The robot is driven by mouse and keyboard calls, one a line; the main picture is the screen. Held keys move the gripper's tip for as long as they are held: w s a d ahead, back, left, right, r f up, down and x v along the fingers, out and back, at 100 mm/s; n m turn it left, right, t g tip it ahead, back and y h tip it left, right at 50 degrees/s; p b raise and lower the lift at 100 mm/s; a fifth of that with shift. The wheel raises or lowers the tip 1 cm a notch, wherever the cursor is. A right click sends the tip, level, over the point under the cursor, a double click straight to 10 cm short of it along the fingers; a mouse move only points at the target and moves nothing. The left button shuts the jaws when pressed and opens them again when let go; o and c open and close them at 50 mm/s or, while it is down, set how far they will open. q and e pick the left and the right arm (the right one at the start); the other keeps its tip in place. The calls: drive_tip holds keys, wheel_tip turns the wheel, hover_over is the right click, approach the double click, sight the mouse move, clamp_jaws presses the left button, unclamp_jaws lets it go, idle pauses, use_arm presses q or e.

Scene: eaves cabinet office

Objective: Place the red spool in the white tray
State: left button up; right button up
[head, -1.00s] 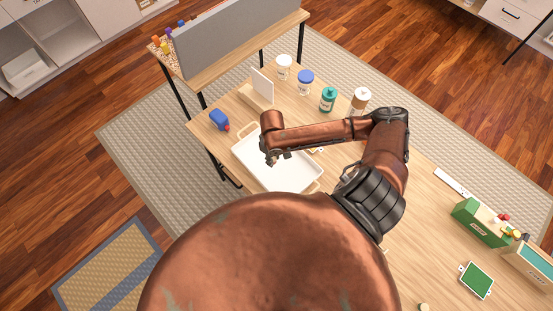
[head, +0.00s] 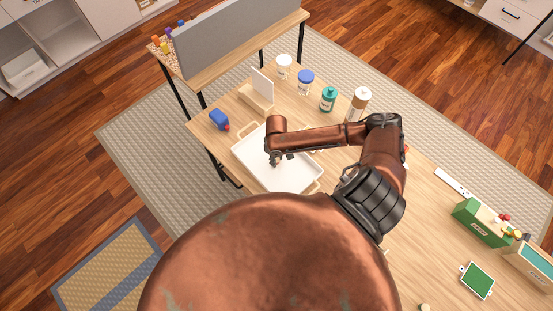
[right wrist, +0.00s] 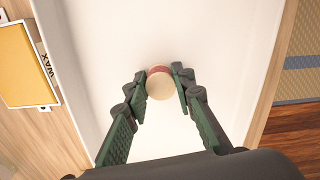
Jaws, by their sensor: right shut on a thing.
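The white tray (head: 295,173) with wooden handles lies on the table; its white floor (right wrist: 105,30) fills most of the right wrist view. My right gripper (head: 274,161) is over the tray, small and dark in the head view. In the right wrist view the gripper (right wrist: 161,77) is shut on the red spool (right wrist: 160,84), which shows a pale round end and a red edge between the fingertips. The spool is over the tray floor; whether it touches the floor I cannot tell. My left gripper is not in view.
Several jars and bottles, such as a teal one (head: 328,99), stand along the table's far side. A yellow-topped item marked WAX (right wrist: 27,65) lies beside the tray. A green box (head: 480,222) is at the right.

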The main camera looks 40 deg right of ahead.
drive_tip(key=o, duration=0.9)
drive_tip(key=shift+f, duration=0.1)
wheel_tip(320, 180, up, 12)
drive_tip(key=shift+p, duration=0.3)
